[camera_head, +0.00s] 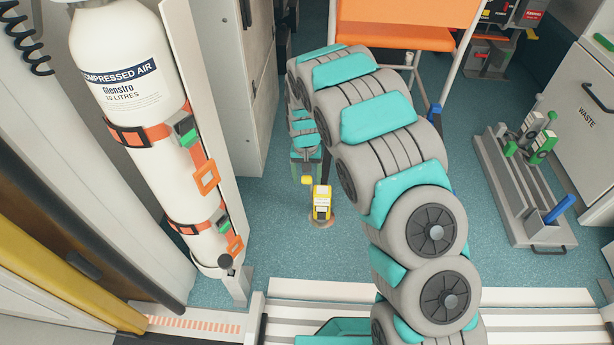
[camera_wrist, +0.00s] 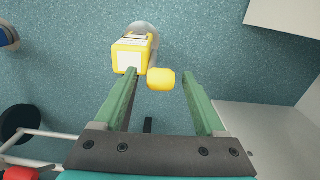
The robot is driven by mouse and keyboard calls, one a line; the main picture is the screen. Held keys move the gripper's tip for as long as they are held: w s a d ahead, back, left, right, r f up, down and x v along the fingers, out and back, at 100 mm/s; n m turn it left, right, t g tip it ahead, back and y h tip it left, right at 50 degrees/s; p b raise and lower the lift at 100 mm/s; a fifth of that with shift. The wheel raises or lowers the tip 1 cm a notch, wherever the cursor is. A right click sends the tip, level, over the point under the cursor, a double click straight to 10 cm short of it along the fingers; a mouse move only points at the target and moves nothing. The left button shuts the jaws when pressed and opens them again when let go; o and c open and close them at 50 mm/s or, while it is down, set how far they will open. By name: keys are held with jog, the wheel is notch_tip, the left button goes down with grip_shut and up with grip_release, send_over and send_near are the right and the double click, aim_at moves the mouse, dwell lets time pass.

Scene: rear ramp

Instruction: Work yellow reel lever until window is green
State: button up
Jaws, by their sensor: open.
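The yellow reel (camera_head: 321,203) stands on a round base on the blue floor, with pale label patches. It also shows at the top of the wrist view (camera_wrist: 130,54). Its lever ends in a yellow knob (camera_head: 307,180), left of the reel body. In the wrist view the knob (camera_wrist: 161,79) appears between the two green fingers of my gripper (camera_wrist: 158,77), nearer the left fingertip. The fingers are apart and not closed on it; whether either touches it I cannot tell. In the head view my gripper (camera_head: 306,168) is just behind the knob. I cannot make out the window's colour.
A strapped compressed-air cylinder (camera_head: 140,110) stands at left beside a grey cabinet (camera_head: 238,80). An orange seat (camera_head: 400,30) is at the back. A grey floor rack (camera_head: 520,195) and a waste cabinet (camera_head: 585,110) are at right. The floor around the reel is clear.

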jog(key=shift+f, duration=0.25)
jog(key=shift+c, duration=0.3)
grip_shut()
dwell(1.0)
